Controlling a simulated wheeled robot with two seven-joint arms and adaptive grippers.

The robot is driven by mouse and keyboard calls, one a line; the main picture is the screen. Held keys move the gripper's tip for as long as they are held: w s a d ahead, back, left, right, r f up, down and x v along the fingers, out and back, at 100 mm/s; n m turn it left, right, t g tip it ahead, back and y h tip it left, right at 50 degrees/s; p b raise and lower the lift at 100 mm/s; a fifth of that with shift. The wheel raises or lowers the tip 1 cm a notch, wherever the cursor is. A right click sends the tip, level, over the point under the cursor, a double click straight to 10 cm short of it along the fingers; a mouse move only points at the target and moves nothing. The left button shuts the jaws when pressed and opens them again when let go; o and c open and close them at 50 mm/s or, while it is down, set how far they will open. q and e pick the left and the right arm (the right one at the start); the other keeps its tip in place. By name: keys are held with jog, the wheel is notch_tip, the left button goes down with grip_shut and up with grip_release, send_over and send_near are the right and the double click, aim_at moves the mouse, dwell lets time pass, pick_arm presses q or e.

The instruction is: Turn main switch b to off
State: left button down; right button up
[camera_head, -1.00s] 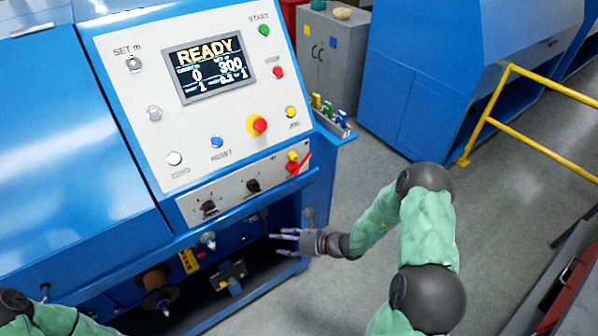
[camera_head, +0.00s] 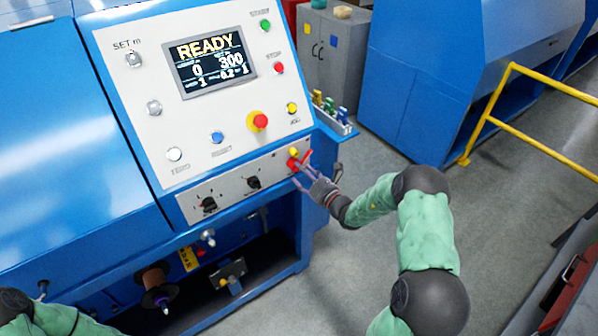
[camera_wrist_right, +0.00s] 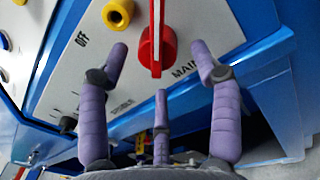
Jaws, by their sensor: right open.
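In the right wrist view the red handle (camera_wrist_right: 157,48) has a white line running up and down the picture. My left gripper is out of view.
A red and yellow emergency button (camera_head: 257,121) is above the switch strip. Two black knobs, one of them here (camera_head: 254,182), are left of the switch. A small tray of coloured items (camera_head: 333,117) is right of the panel. A yellow railing (camera_head: 490,115) stands farther right over open floor.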

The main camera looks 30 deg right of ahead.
jog(key=shift+w+a, duration=0.15)
jog(key=shift+w, duration=1)
grip_shut()
jog(key=shift+s+a, duration=0.1)
jog(key=shift+f, duration=0.1)
